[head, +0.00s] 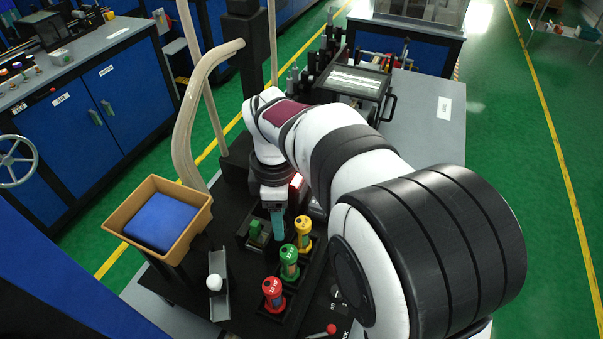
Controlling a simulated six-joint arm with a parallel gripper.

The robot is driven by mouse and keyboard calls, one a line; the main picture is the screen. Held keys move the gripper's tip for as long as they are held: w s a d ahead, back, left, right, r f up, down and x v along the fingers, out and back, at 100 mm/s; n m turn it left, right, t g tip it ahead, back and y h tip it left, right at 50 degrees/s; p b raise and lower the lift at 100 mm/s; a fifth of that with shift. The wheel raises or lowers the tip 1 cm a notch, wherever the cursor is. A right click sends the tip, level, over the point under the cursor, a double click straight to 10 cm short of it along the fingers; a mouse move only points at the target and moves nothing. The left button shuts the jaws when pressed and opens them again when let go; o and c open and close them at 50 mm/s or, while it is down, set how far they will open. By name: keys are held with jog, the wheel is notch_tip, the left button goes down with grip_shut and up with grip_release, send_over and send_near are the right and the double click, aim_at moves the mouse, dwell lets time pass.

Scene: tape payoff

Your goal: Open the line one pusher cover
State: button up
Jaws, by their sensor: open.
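A dark-framed cover with a clear window (354,82) lies on the grey bench behind my arm; it looks closed, and a black handle (391,107) stands at its right side. I take it to be the pusher cover, but no readable name shows on it. My gripper (278,234) points down over the black deck, well in front of the cover and apart from it. Its teal fingers are partly seen edge-on, open, with nothing visible between them. A small green block (255,229) is just left of the fingers.
A white ball-topped piece (214,282) stands near the front. The grey bench right of the cover is clear.

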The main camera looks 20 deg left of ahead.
jog(key=shift+f, duration=0.4)
grip_shut()
dwell(1.2)
